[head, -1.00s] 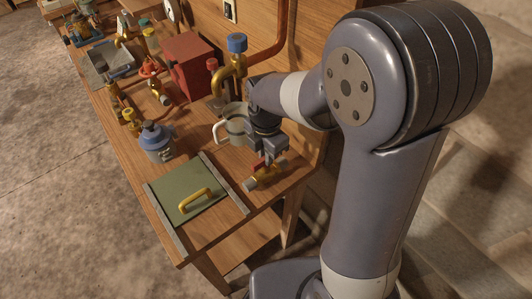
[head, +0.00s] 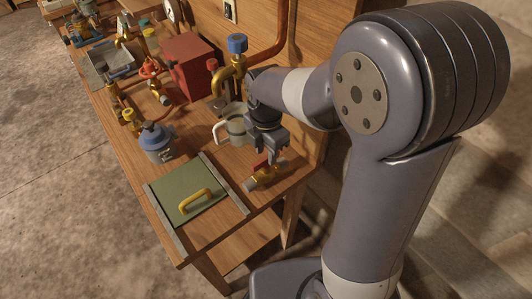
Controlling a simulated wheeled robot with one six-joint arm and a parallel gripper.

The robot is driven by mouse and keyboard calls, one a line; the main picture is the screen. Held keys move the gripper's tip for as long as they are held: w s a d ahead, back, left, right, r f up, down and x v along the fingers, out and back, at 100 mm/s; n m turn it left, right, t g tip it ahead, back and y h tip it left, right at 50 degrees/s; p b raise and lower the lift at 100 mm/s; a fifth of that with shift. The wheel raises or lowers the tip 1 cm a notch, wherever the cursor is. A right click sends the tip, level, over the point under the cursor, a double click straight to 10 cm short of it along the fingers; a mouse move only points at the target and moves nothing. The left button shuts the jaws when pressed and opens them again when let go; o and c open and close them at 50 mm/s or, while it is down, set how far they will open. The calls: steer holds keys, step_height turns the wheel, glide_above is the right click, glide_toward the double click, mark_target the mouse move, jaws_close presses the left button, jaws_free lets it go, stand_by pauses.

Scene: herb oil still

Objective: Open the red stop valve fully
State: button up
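A brass valve (head: 264,176) with a red handle (head: 260,163) lies near the right edge of the bench, right of the green panel. My gripper (head: 271,158) points down just above this valve, close to the red handle. The fingers partly hide the handle, and I cannot tell whether they touch it or how far apart they are. Another valve with a red-orange wheel (head: 150,68) sits on the pipework farther back on the bench.
A grey mug (head: 237,130) stands close behind my gripper. A green sliding panel (head: 178,192) with a yellow handle lies in front. A blue-grey canister (head: 157,146), a red box (head: 190,65) and a blue-topped brass pipe (head: 237,45) stand farther back. Open floor lies left.

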mark_target(266, 158)
step_height(266, 158, up, 9)
stand_by(0.3)
steer(key=shift+s, duration=0.1)
